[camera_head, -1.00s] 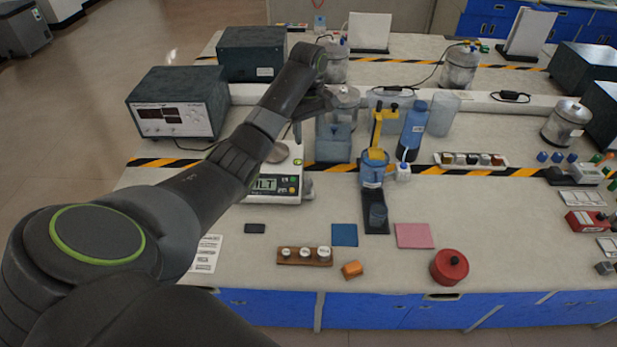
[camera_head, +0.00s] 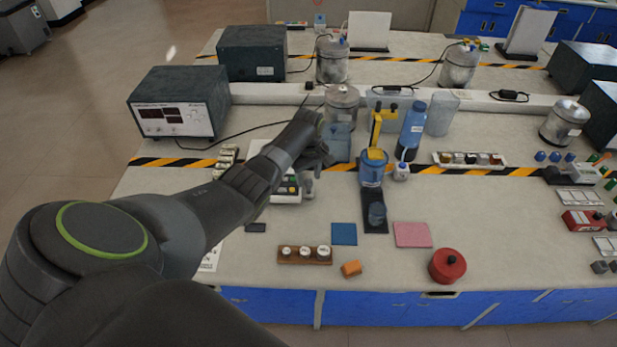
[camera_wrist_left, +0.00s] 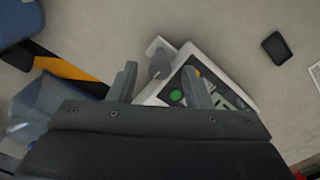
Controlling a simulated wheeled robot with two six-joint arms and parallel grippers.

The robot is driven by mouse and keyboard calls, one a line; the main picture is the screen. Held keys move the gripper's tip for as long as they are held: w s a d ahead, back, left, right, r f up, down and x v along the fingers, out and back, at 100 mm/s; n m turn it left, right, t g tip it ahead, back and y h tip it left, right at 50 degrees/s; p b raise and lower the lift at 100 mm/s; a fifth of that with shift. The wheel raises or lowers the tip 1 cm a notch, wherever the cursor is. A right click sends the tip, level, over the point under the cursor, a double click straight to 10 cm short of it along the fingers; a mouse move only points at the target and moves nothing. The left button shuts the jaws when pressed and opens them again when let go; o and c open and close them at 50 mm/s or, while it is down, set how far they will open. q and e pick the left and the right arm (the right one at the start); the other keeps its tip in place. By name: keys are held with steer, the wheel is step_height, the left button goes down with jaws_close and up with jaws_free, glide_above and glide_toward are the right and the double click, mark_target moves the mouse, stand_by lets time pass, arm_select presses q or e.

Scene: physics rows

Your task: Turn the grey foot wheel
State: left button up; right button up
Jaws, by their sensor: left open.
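The white balance (camera_head: 285,193) stands on the bench, largely covered by my left arm in the head view. The grey foot wheel (camera_head: 308,188) sticks out at its right side. In the left wrist view the grey foot wheel (camera_wrist_left: 159,64) sits at a corner of the balance (camera_wrist_left: 216,62), between the fingertips as seen in the picture. My left gripper (camera_head: 315,163) is open and empty, above the wheel. Its two fingers also show in the left wrist view (camera_wrist_left: 159,72). I cannot tell how far the fingertips are from the wheel. My right gripper is not in view.
A blue translucent container (camera_head: 338,141) stands just behind the gripper. A blue pump-like device (camera_head: 372,170) and a blue bottle (camera_head: 412,130) stand to the right. A wooden weight block (camera_head: 304,256) and a red pot (camera_head: 447,266) lie nearer the front edge.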

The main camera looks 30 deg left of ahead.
arm_select(q)
steer(key=shift+f, duration=0.5)
jaws_close()
steer(key=shift+r+m, duration=0.1)
steer(key=shift+m, duration=0.2)
steer(key=m+p, duration=0.1)
steer(key=m, duration=0.1)
steer(key=shift+m, duration=2.6)
